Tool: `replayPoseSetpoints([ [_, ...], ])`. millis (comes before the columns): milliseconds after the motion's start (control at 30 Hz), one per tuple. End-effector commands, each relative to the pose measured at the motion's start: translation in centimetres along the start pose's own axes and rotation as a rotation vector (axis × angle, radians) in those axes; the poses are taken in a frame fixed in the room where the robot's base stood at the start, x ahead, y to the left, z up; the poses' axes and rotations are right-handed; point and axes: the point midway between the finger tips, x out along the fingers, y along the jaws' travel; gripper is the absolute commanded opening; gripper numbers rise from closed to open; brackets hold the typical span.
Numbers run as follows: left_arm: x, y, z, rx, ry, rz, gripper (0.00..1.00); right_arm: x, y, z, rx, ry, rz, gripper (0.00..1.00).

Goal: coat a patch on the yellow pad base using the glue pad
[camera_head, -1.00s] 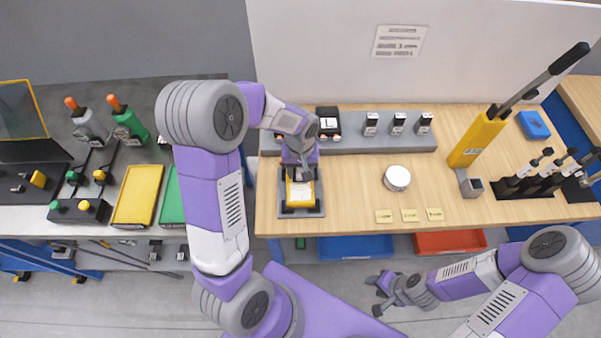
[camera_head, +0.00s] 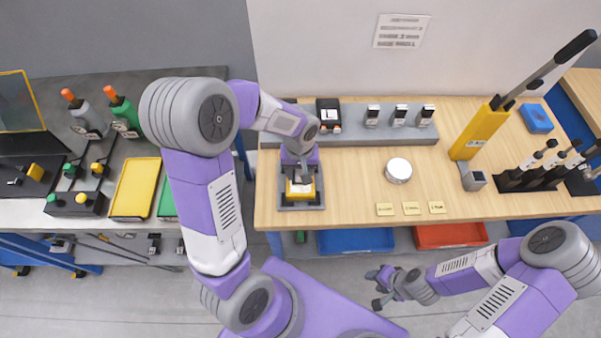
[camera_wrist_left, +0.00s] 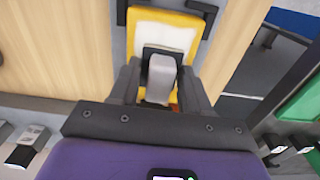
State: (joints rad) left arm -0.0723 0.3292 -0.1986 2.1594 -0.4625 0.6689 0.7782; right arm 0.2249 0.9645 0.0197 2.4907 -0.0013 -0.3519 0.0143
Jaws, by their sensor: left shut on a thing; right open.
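The yellow pad base (camera_head: 291,197) sits in a grey fixture (camera_head: 285,205) near the front left of the wooden bench. It also shows in the left wrist view (camera_wrist_left: 188,22), with a pale cream patch on its top. My left gripper (camera_head: 300,182) points down over it. In the left wrist view it (camera_wrist_left: 160,92) is shut on the glue pad (camera_wrist_left: 161,76), a light grey block with a dark head against the pad base's surface. The fingers and block hide part of the patch. My right gripper (camera_head: 378,289) is open and empty in front of the bench.
A round white tin (camera_head: 398,170) and several yellow labels (camera_head: 411,208) lie on the bench to the right. A grey rack (camera_head: 350,136) runs along the back. A yellow lever tool (camera_head: 478,133) stands further right.

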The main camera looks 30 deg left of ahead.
Motion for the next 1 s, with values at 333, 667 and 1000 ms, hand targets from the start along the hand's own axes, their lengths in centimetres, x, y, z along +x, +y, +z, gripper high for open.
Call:
replayPoseSetpoints([
  [333,0.3,-0.2,-2.8,-0.003,0.001,-0.001,0.23,-0.3,-0.1,0.0,0.0,0.0,0.0,0.43],
  [667,0.1,-0.2,-2.2,0.0,0.0,-0.002,0.23,-0.2,-0.1,0.0,0.0,0.0,0.0,0.43],
  [1000,-0.1,0.0,0.8,0.0,-0.001,-0.001,0.23,0.3,0.1,0.0,0.0,0.0,0.0,0.43],
])
